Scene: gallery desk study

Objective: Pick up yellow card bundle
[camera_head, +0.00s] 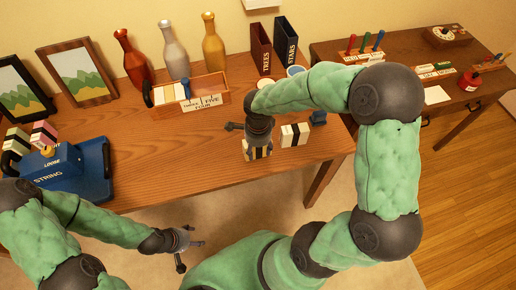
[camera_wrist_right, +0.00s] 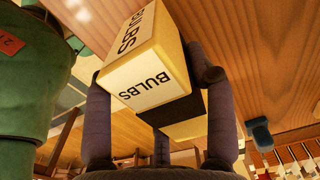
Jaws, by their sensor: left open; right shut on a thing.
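The yellow card bundle (camera_wrist_right: 150,70) has a black band and BULBS labels on pale faces. My right gripper (camera_wrist_right: 160,115) is shut on it, with fingers on both sides. In the head view the bundle (camera_head: 259,153) shows below my right gripper (camera_head: 256,141), near the desk's front edge, partly hidden by the gripper. I cannot tell whether it touches the desk. My left gripper (camera_head: 186,246) is open and empty, low in front of the desk.
A white bundle with a black band (camera_head: 296,134) stands just right of the held one. A blue tray (camera_head: 92,158) with bundles is at the left. A wooden card box (camera_head: 213,100), vases and dark files (camera_head: 261,50) stand behind. The desk's middle-left is clear.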

